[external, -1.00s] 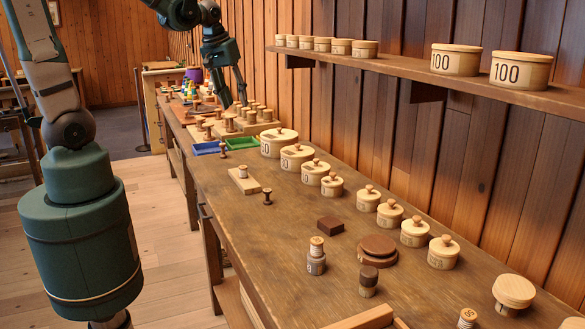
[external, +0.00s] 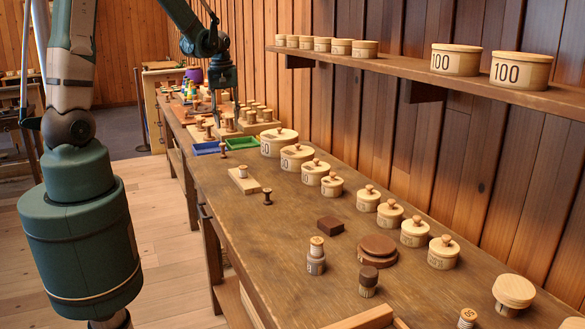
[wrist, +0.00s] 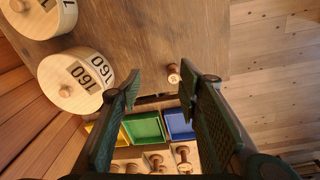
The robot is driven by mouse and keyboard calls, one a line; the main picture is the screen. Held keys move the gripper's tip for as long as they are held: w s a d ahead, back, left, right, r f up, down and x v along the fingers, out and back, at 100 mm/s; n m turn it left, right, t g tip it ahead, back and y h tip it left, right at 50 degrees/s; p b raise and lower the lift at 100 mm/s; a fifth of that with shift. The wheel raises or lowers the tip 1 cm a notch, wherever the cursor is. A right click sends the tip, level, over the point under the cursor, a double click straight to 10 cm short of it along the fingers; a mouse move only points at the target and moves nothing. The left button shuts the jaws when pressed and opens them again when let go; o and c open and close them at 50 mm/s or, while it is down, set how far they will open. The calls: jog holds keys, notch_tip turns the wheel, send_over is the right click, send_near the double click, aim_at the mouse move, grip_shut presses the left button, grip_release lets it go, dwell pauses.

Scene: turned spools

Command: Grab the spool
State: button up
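A small wooden spool (external: 222,149) stands on the bench beside the blue tray (external: 206,148). In the wrist view a small spool (wrist: 173,73), apparently the same one, shows between the fingertips, farther off. My gripper (external: 226,114) hangs above the far part of the bench, behind the trays. Its two fingers are spread with nothing between them, as the wrist view (wrist: 161,80) shows. A dark spool (external: 268,196) stands nearer on the bench, and a pale spool (external: 243,171) stands on a light board. Which spool is meant cannot be told.
A green tray (external: 241,143) lies beside the blue one. Spools on wooden boards (external: 228,128) crowd the area beyond. Lidded round boxes (external: 279,141) line the wall side, below a shelf (external: 450,85). The bench's left front is fairly clear.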

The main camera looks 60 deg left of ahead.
jog(key=n, duration=0.2)
send_over(223, 144)
jog(key=shift+g, duration=0.3)
jog(key=f, duration=0.5)
jog(key=shift+s+a, duration=0.15)
jog(key=shift+a, duration=0.15)
jog(key=shift+f, duration=1.35)
jog(key=shift+f, duration=0.1)
jog(key=shift+d+f, duration=0.15)
jog(key=shift+f, duration=2.35)
jog(key=c, duration=0.8)
